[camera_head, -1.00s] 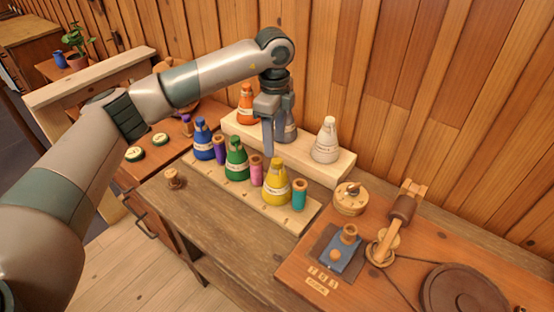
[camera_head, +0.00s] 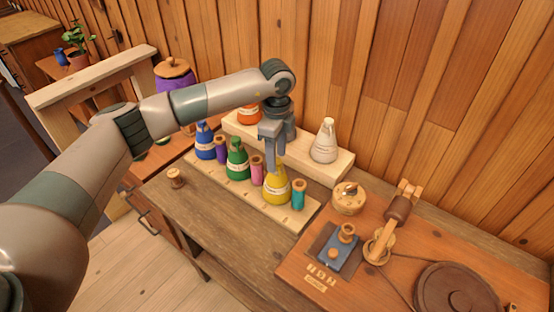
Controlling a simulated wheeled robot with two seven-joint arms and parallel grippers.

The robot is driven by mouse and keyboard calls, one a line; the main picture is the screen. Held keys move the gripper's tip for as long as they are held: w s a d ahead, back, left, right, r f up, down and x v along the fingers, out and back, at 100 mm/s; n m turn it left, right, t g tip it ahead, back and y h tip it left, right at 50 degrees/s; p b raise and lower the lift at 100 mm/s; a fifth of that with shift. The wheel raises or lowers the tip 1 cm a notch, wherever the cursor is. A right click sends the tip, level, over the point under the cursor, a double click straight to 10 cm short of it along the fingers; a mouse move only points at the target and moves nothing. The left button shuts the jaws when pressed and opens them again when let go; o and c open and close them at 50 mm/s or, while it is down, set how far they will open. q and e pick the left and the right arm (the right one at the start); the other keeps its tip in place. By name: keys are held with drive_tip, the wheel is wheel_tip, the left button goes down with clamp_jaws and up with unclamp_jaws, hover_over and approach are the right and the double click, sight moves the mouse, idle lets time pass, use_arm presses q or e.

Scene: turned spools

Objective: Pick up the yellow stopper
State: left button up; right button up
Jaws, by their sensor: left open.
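The yellow stopper (camera_head: 277,188) is cone-shaped with a pale label band. It stands upright near the right end of the low front wooden rack. My left gripper (camera_head: 276,165) points down with its fingers apart, right at the top of the yellow stopper. The fingers hide its tip, and I cannot tell whether they touch it. My right gripper is not in view.
Green (camera_head: 237,160) and blue (camera_head: 205,144) cones and a pink spool (camera_head: 257,171) stand left of the yellow one; a teal spool (camera_head: 299,195) stands close right. A white cone (camera_head: 324,142) stands on the raised rear shelf (camera_head: 334,167). The front bench (camera_head: 210,215) is mostly clear.

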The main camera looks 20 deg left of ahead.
use_arm(q)
drive_tip(key=shift+f, duration=0.65)
drive_tip(key=c, duration=1.1)
